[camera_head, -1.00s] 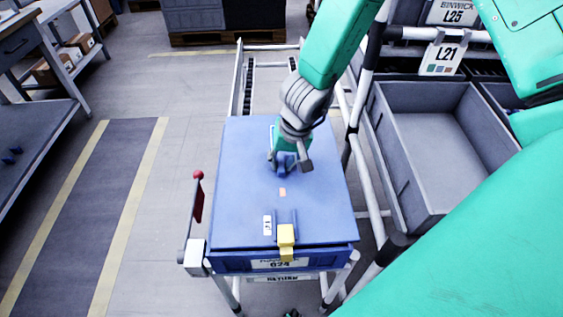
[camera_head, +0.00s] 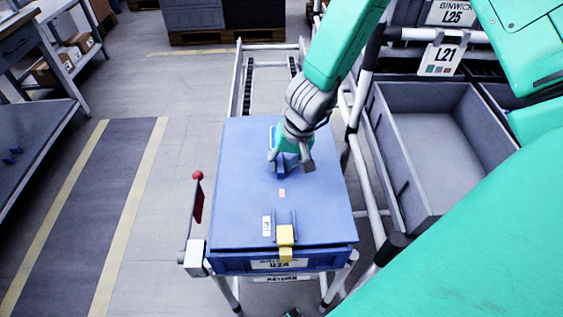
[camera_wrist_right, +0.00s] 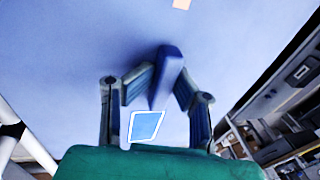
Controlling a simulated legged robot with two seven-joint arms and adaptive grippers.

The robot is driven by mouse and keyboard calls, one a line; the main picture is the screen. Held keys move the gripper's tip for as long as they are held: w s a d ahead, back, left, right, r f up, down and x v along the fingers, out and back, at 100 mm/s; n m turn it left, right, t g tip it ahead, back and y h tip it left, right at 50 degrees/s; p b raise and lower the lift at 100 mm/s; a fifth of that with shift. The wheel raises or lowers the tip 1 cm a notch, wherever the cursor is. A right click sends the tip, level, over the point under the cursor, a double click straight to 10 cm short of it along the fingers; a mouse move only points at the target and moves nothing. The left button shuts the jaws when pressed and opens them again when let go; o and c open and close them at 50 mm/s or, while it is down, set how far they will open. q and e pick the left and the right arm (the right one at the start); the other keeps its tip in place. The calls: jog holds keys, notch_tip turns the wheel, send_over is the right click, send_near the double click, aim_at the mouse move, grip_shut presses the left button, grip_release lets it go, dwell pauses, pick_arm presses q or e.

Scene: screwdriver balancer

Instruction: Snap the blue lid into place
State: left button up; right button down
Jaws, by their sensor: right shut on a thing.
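The blue lid (camera_head: 240,190) lies over the blue bin (camera_head: 230,263), which stands on the metal rack. The lid looks nearly flat on the bin; a thin dark line shows along its front edge. A yellow latch (camera_head: 286,240) sits at the middle of the front edge. My right gripper (camera_head: 290,168) is shut on the lid's raised blue handle (camera_wrist_right: 166,78), with a finger on each side of it in the wrist view. A light blue outlined patch (camera_wrist_right: 146,126) lies on the lid by the fingers.
A grey bin (camera_head: 440,140) tagged L21 stands on a rack to the right. A lever with a red knob (camera_head: 198,175) stands at the rack's left side. A workbench (camera_head: 30,120) is at far left, with clear floor (camera_head: 180,100) between.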

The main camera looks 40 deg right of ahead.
jog(key=shift+s+f+p, duration=0.2)
jog(key=shift+f+p, duration=0.1)
jog(key=shift+p, duration=0.2)
dwell(1.0)
jog(key=shift+d+f, duration=0.1)
jog(key=shift+f, duration=0.2)
dwell(1.1)
jog(key=shift+y, duration=0.6)
jog(key=shift+p, duration=0.45)
dwell(0.5)
jog(key=shift+f, duration=0.35)
dwell(1.0)
jog(key=c, duration=0.7)
grip_release()
jog(key=shift+f, duration=0.1)
jog(key=shift+c, duration=0.2)
jog(key=shift+w+d, duration=0.1)
jog(key=shift+w, duration=0.05)
